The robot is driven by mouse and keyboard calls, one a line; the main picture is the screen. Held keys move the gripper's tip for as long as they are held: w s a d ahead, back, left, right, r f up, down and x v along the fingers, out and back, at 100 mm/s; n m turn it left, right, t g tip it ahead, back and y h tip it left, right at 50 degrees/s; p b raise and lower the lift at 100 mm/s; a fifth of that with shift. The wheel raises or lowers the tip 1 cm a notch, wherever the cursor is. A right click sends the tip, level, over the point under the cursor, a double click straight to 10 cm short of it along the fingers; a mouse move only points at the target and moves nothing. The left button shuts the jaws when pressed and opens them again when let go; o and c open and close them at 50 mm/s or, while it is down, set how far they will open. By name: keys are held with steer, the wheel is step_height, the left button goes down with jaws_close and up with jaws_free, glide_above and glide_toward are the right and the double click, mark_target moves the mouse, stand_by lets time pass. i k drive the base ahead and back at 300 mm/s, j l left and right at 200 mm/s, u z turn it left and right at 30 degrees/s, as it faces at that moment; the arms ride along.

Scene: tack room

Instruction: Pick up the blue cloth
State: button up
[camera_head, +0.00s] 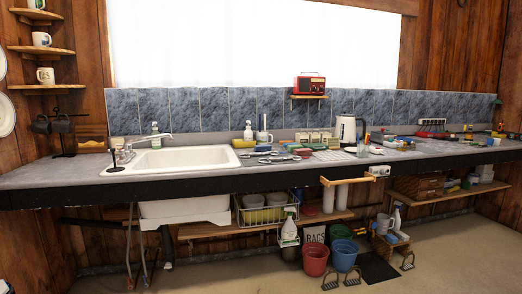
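I cannot pick out the blue cloth with certainty. Small blue and teal patches show among the clutter on the long grey counter (70,174), but they are too small to tell as cloth. One bluish item (362,150) stands by the kettle. Another blue patch shows in a caddy (400,237) on the floor at the right. My gripper is not in view.
A white sink (185,160) is set in the counter at left. A white kettle (347,130) stands near the middle. Red (315,260), blue (343,255) and green buckets and loose stirrups (408,261) are on the floor below. The front floor is mostly clear.

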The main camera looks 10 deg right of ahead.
mark_target(262, 148)
steer(key=i+j+z, duration=0.1)
steer(key=z, duration=0.75)
steer(key=i+j+z, duration=0.15)
steer(key=j+z, duration=0.25)
steer(key=j, duration=0.3)
steer(key=j+z, duration=0.35)
steer(key=j, duration=0.4)
steer(key=j+z, duration=0.4)
steer(key=j, duration=1.15)
steer(key=k+j, duration=0.15)
steer(key=j, duration=0.65)
steer(key=j+z, duration=0.1)
steer(key=j, duration=0.7)
steer(key=k, duration=0.05)
